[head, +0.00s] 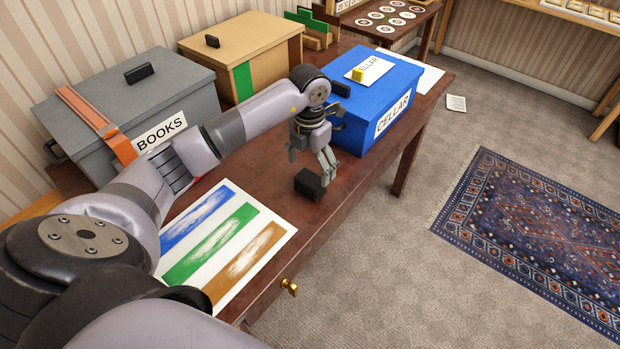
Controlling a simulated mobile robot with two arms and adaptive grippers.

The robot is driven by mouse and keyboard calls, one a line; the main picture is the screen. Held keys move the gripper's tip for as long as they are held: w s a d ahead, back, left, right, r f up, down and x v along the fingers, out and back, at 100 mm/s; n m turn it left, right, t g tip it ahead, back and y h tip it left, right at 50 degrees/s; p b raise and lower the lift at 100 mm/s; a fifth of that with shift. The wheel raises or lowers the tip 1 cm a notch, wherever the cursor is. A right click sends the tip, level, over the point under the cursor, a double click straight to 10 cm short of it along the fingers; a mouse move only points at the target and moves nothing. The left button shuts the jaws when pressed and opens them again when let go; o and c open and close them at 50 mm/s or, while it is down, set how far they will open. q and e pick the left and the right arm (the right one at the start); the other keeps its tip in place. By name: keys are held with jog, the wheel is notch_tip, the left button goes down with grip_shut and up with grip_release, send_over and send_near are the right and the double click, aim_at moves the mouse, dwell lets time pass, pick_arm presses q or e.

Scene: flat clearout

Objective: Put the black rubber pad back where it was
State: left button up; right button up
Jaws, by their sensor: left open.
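A small black block (308,184), which looks like the rubber pad, lies on the brown wooden table (345,195) near its front edge. My left gripper (314,161) hangs just above and behind it, fingers pointing down, open and empty; I see no contact with the block. Similar black pieces sit on the grey BOOKS box lid (165,75), on the tan box lid (240,38) and at the near side of the blue CELLAR box lid (375,85). My right gripper is not in view.
A sheet with blue, green and brown bands (225,245) lies on the near table. A yellow block (358,74) sits on a white label on the blue box. A brass knob (290,287) sticks out at the table front. A patterned rug (540,225) lies on the floor.

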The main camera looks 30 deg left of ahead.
aim_at(310, 179)
pick_arm(q)
notch_tip(310, 179, up, 6)
jog(key=shift+r, duration=0.15)
jog(key=shift+s, duration=0.1)
dwell(0.5)
